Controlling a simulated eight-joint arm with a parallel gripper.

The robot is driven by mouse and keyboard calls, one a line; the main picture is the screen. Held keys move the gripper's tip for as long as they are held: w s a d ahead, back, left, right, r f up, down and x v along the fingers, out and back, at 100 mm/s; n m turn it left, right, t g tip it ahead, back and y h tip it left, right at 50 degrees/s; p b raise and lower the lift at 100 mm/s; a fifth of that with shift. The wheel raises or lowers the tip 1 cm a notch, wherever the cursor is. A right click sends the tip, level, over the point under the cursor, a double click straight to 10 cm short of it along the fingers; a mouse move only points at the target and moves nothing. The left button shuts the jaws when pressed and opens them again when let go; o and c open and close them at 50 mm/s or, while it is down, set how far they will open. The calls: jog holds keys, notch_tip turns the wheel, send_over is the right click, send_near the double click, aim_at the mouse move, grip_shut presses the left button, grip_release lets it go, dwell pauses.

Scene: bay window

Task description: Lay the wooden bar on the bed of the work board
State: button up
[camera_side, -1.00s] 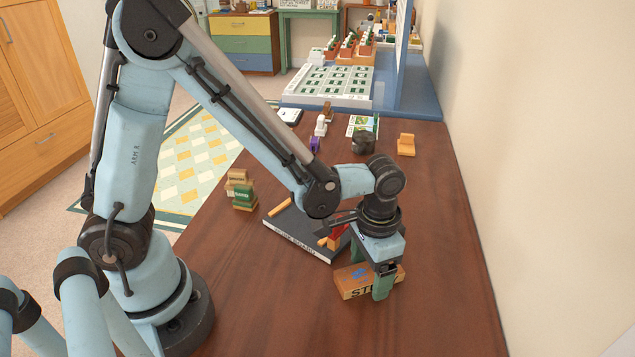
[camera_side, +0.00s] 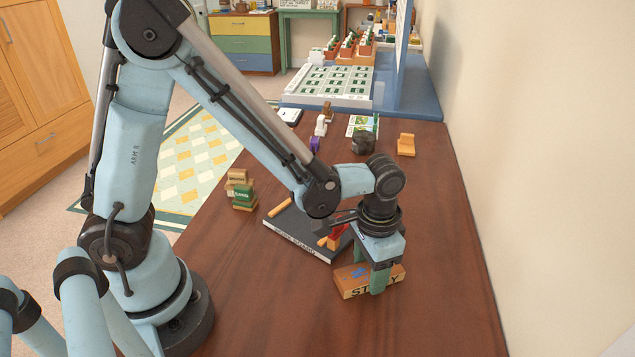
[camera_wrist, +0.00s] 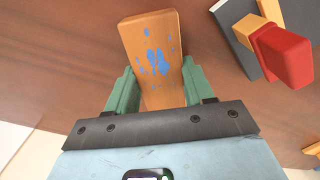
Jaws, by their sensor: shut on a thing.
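The wooden bar (camera_side: 352,284) is an orange-brown block with dark lettering on its side and blue specks on top. It lies on the brown table in front of the work board (camera_side: 291,236), apart from it. My gripper (camera_side: 370,272) points down over the bar. In the wrist view the bar (camera_wrist: 153,35) sits between the green fingers of my gripper (camera_wrist: 158,75), which are shut on it. The dark work board (camera_wrist: 238,25) shows at upper right there, with a red and orange piece (camera_wrist: 283,52). My arm hides part of the board.
A stack of wooden and green blocks (camera_side: 241,192) stands left of the board. Farther back are a dark lump (camera_side: 363,142), an orange block (camera_side: 406,145) and a white figure (camera_side: 320,126). A wall (camera_side: 520,150) rises at right. The table's front right is clear.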

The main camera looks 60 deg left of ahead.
jog(key=shift+r, duration=0.75)
jog(key=shift+r, duration=1.65)
jog(key=a+r+n, duration=0.2)
jog(key=a+r, duration=0.9)
jog(key=r, duration=0.2)
jog(key=shift+w+a+n, duration=0.15)
jog(key=shift+a+n, duration=0.2)
jog(key=shift+n, duration=0.05)
